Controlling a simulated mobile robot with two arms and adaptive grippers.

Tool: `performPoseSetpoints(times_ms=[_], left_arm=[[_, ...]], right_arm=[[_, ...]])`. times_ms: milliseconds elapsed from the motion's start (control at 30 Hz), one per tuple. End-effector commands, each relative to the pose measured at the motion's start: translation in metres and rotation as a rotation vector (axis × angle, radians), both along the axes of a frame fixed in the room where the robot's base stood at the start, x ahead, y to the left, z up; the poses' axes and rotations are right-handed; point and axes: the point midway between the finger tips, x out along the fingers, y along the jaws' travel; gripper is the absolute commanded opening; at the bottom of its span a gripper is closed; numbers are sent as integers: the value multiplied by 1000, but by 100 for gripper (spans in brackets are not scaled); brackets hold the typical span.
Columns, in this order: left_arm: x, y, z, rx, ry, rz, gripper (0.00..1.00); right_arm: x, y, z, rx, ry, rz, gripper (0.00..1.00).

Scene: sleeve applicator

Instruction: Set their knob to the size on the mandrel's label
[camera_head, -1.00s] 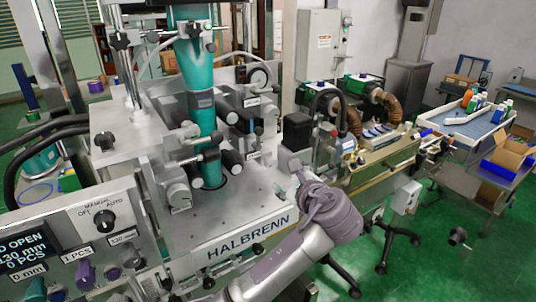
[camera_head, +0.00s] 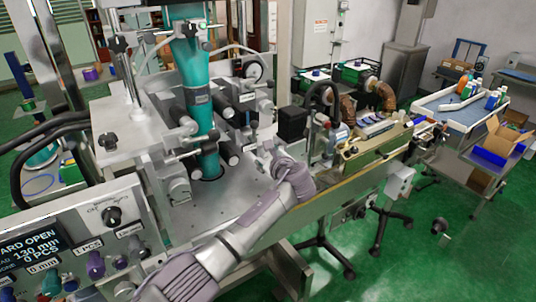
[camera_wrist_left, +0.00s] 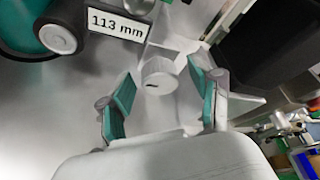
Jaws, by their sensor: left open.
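The mandrel (camera_head: 205,110) is a teal upright column; the text on its label (camera_head: 197,98) is too small to read. Dark rollers (camera_head: 223,105) flank it. My left gripper (camera_head: 267,157) is over the machine's plate, right of the mandrel. In the left wrist view its teal-padded fingers (camera_wrist_left: 160,88) are open. A pale round knob (camera_wrist_left: 158,76) with a dark mark lies between and just beyond the fingertips; I cannot tell whether they touch it. A label reading "113 mm" (camera_wrist_left: 118,24) is next to it. My right gripper is not in view.
The control panel display (camera_head: 32,249) reads "130 mm" and "0 PCS", with several coloured knobs below. A black box (camera_head: 292,123) stands behind my gripper. A conveyor unit (camera_head: 375,145) is to the right, and a cart with boxes (camera_head: 490,140) beyond.

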Motion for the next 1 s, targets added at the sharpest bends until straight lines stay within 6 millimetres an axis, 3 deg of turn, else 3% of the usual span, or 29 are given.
performPoseSetpoints(times_ms=[167, 533, 767, 1000], left_arm=[[0, 0, 0, 0, 1, 1, 64], [0, 0, 0, 0, 1, 1, 4], [-1, 0, -2, -20, -12, 1, 4], [-1, 1, -6, -116, -83, 0, 4]], right_arm=[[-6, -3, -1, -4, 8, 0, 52], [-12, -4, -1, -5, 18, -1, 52], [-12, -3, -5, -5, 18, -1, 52], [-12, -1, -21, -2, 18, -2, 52]])
